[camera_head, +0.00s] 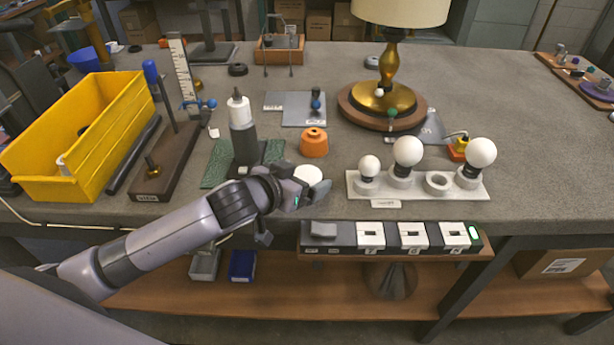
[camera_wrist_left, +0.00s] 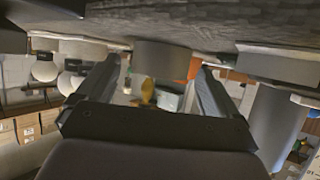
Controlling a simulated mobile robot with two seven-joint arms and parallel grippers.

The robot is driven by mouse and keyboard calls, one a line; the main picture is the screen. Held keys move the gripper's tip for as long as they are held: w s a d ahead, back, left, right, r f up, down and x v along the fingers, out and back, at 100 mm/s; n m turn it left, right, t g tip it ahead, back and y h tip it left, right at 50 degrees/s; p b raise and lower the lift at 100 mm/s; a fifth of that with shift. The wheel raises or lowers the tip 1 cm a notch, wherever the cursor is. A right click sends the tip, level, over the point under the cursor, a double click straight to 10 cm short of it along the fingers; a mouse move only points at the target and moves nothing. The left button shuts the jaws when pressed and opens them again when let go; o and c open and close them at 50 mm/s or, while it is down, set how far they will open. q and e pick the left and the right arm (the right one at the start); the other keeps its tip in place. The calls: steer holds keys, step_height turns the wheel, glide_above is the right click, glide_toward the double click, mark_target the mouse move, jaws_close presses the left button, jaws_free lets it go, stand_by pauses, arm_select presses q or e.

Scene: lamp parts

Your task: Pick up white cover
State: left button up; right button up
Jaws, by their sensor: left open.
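The white cover (camera_head: 308,174) is a small, round, pale piece on the grey workbench, near its front edge. My left gripper (camera_head: 306,191) reaches in from the left, low at the bench's front edge and close beside the cover, hiding part of it. In the left wrist view, which looks upside down, the cover (camera_wrist_left: 162,58) shows as a short grey cylinder ahead, between the two open fingers of my left gripper (camera_wrist_left: 158,68). Nothing is held, and I cannot tell whether a finger touches it. My right gripper is not in view.
A bulb rack (camera_head: 415,192) with several white bulbs stands right of the cover. An orange part (camera_head: 314,143) sits behind it, and a white-capped bottle (camera_head: 242,125) stands behind left. A yellow bin (camera_head: 120,100) is farther left. A switch panel (camera_head: 345,236) sits below the front edge.

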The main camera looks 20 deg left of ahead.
arm_select(q)
steer(key=shift+x, duration=1.05)
steer(key=c, duration=1)
steer(key=shift+c, duration=0.2)
